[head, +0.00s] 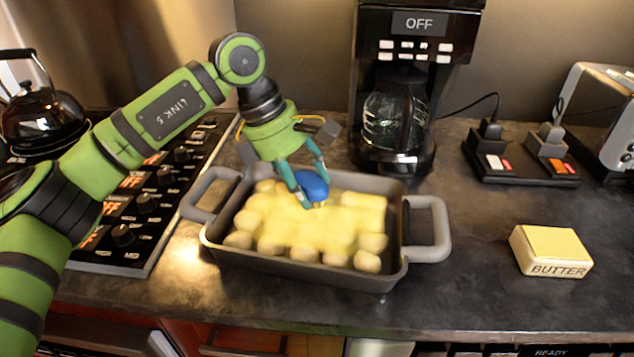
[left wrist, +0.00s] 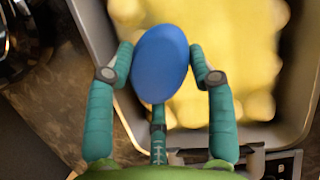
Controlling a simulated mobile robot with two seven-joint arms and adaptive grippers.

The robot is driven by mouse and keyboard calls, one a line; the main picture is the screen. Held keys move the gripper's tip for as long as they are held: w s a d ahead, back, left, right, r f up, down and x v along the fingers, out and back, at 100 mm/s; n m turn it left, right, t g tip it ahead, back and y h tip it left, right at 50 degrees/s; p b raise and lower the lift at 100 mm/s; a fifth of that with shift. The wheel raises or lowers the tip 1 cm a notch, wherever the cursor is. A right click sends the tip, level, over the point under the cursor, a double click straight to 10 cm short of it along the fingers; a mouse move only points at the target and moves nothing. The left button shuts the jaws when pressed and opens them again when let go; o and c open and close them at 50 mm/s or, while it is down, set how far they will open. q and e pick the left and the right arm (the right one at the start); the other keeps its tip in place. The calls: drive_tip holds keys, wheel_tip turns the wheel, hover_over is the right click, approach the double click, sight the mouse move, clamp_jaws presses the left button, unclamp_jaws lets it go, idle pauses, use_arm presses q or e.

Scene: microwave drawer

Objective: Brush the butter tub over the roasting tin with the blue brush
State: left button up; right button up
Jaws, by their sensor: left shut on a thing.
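My left gripper (head: 309,187) is shut on the blue brush (head: 314,182) and holds it over the roasting tin (head: 300,267). The brush's pale tip points down at the tin's contents; I cannot tell whether it touches them. In the left wrist view, the brush's rounded blue end (left wrist: 160,64) sits between the fingers. The grey tin has a loop handle at each end and holds several round pieces under a yellow coating. The butter tub (head: 552,250), a pale yellow block-shaped thing marked BUTTER, stands on the counter to the right of the tin. My right gripper is not in view.
A coffee maker (head: 408,80) stands right behind the tin. A stove with knobs (head: 147,203) and a kettle (head: 38,110) are at left. A power strip (head: 520,165) and a toaster (head: 600,115) are at back right. Counter between tin and butter is clear.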

use_arm(q)
drive_tip(key=shift+w+a, duration=0.2)
drive_tip(key=shift+a, duration=1.95)
drive_tip(key=shift+w+a, duration=0.2)
drive_tip(key=shift+a, duration=1.75)
drive_tip(key=shift+r, duration=0.1)
wheel_tip(320, 180, up, 6)
drive_tip(key=p, duration=0.5)
wheel_tip(320, 180, up, 3)
drive_tip(key=shift+p, duration=1.25)
